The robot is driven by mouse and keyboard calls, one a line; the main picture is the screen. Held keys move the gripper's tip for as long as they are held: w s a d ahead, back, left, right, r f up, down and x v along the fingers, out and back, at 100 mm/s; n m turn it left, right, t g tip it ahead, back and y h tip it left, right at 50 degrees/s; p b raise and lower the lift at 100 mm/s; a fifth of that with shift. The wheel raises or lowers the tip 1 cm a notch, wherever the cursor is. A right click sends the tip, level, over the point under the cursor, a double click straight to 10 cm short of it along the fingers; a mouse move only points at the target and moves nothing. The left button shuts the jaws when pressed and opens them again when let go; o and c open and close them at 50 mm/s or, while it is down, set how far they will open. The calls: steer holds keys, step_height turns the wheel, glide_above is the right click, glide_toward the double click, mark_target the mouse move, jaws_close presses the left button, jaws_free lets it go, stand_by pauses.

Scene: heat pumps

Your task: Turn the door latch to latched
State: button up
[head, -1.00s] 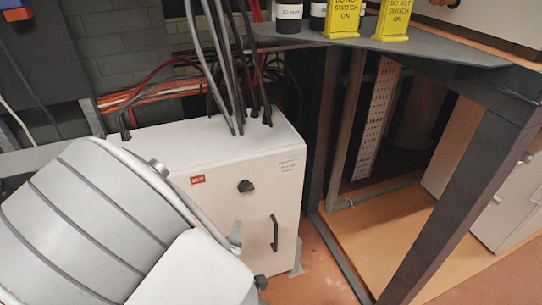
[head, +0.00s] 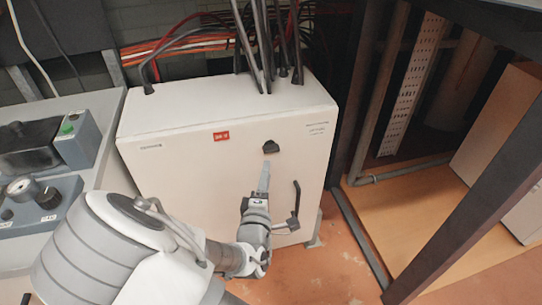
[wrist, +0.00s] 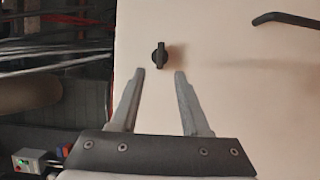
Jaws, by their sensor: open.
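A white cabinet (head: 220,150) stands on the floor with its door facing me. A small black knob-shaped latch (head: 271,146) sits on the upper part of the door; in the wrist view the latch (wrist: 161,56) shows a narrow grip standing upright in the picture. A black bar handle (head: 296,205) is lower and to the right on the door. My gripper (head: 265,168) is just below the latch in the head view. In the wrist view my gripper (wrist: 158,73) is open and empty, its two fingertips on either side of the latch's line, short of it.
Thick cables (head: 262,45) rise from the cabinet top. A grey bench (head: 107,120) with a control box (head: 75,142) and gauges is at left. A dark frame leg (head: 465,215) stands at right. Reddish floor (head: 335,265) between is clear.

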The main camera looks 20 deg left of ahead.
mark_target(271, 152)
steer(key=w, duration=0.3)
steer(key=w+a+b, duration=0.1)
steer(key=w, duration=0.4)
steer(key=shift+w+a, duration=0.2)
steer(key=shift+w, duration=0.1)
jaws_close()
